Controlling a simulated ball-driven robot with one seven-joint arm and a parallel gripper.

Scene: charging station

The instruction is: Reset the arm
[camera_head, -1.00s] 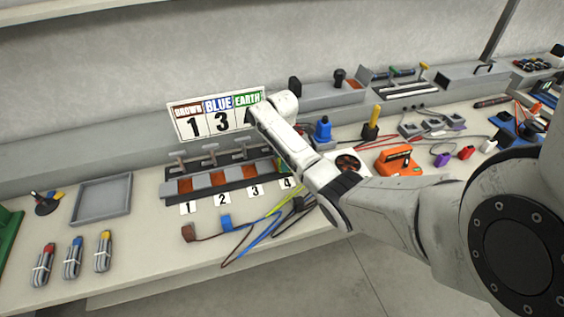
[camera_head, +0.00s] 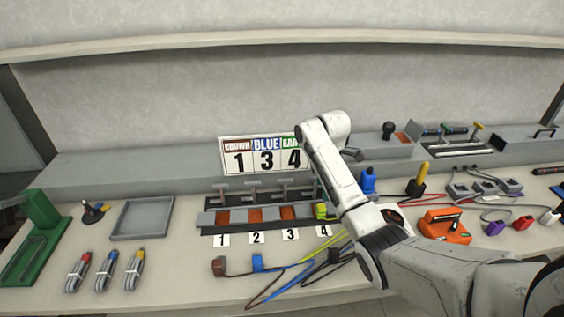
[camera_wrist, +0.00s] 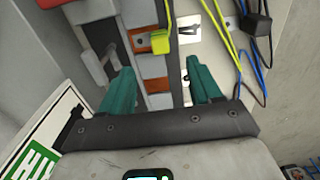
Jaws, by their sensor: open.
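My arm (camera_head: 340,180) reaches over the bench in the head view, its wrist in front of the right part of the number sign (camera_head: 240,161). My gripper is hidden there. In the wrist view my gripper (camera_wrist: 163,88) is open, with two teal fingers apart and nothing between them. A yellow-green plug (camera_wrist: 160,40) sits beyond the fingers, apart from them. In the head view the plug (camera_head: 321,211) is at the slot marked 4 of the terminal block (camera_head: 235,228). The sign reads brown 1, blue 3, earth 4.
Brown (camera_head: 218,266) and blue (camera_head: 258,263) plugs lie with their cables before the block. A grey tray (camera_head: 142,219), cable bundles (camera_head: 106,270) and a green stand (camera_head: 36,230) are at left. An orange device (camera_head: 445,227) and blue and yellow-handled tools stand right of my arm.

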